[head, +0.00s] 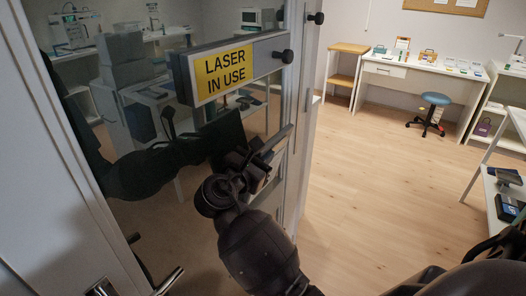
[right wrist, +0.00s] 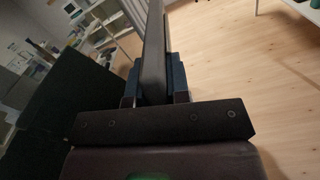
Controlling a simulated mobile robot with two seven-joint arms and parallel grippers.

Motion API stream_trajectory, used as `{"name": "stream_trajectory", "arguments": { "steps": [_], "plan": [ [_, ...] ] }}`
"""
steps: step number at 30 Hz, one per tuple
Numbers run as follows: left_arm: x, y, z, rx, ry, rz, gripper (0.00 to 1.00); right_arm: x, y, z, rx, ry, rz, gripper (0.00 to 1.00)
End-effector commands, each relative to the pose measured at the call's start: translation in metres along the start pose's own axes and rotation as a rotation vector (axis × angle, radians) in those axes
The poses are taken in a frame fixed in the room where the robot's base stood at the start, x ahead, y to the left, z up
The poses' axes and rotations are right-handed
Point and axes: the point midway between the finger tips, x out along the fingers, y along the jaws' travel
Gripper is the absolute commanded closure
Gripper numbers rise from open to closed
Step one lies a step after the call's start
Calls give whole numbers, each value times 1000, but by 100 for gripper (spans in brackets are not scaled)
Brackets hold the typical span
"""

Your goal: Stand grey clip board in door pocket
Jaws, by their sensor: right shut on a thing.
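My right gripper (head: 262,165) is in front of the glass door, left of the room's open floor. It is shut on a thin grey slab, which I take for the grey clip board (head: 277,140). In the right wrist view the clip board (right wrist: 153,55) stands up edge-on between the blue fingertips of the right gripper (right wrist: 153,85). Its faces and clip cannot be made out. I cannot make out a door pocket clearly; the gripper and arm cover part of the door. My left gripper is not in view.
The glass door (head: 140,215) carries a yellow "LASER IN USE" sign (head: 225,72) with a dark knob (head: 287,56). The glass mirrors my arm. A metal door handle (head: 100,288) shows bottom left. Open wood floor (head: 370,190) lies to the right, with a desk (head: 420,78) and blue stool (head: 434,99) beyond.

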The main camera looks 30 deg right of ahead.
Motion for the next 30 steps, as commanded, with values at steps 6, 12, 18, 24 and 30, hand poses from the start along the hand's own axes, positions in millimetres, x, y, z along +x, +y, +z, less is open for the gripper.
{"name": "stream_trajectory", "arguments": {
  "steps": [6,12,18,24,30],
  "plan": [
    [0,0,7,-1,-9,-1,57,0,-4,-15,-1,1,0,100],
    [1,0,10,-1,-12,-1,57,0,-6,-27,-1,0,0,100],
    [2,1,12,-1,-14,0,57,0,-9,-39,0,-1,0,100],
    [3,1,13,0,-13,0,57,0,-11,-45,0,-1,0,100],
    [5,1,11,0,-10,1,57,0,-11,-47,1,-1,0,100]
  ]
}}
